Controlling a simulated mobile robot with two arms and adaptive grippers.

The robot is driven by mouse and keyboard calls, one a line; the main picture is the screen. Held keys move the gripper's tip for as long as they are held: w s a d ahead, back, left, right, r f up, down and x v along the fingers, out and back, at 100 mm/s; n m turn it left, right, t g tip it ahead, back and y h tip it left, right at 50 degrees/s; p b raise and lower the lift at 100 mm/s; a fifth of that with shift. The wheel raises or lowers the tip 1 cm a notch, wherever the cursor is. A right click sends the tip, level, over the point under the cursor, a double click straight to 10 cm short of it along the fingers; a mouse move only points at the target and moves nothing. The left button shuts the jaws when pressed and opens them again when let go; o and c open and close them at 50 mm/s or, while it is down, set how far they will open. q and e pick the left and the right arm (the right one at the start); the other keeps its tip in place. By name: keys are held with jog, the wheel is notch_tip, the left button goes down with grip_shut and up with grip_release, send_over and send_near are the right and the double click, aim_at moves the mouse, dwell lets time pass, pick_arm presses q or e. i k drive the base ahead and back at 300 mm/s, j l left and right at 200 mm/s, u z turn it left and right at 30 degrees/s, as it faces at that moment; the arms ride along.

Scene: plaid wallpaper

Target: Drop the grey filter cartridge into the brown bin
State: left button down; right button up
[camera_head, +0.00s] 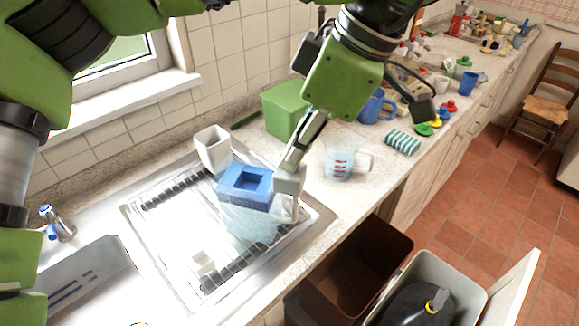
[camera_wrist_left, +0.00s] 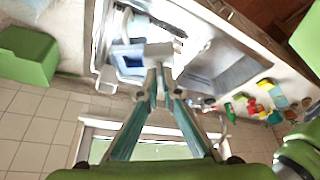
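My left gripper (camera_head: 292,160) reaches down over the right side of the drainer. Its fingers are closed around the grey filter cartridge (camera_head: 289,181), a pale block at the fingertips. The left wrist view shows the cartridge (camera_wrist_left: 160,54) between the converging fingertips (camera_wrist_left: 159,80). It is beside the blue-topped filter jug (camera_head: 232,188), in front of the jug's right side; whether they touch is unclear. The brown bin (camera_head: 389,240) stands open below the counter edge, to the lower right of the gripper. My right gripper is not in view.
A grey bin (camera_head: 472,286) holding a black bag adjoins the brown bin. A measuring jug (camera_head: 338,160) stands right of the gripper, with a green box (camera_head: 284,112) behind.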

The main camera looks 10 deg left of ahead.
aim_at(340, 292)
jog(key=k, duration=0.5)
jog(key=l+z, duration=0.15)
jog(key=z, duration=0.2)
jog(key=i+l+z, duration=0.1)
jog(key=z, duration=0.3)
jog(key=l+z, duration=0.15)
jog(key=z, duration=0.2)
jog(key=i, duration=0.05)
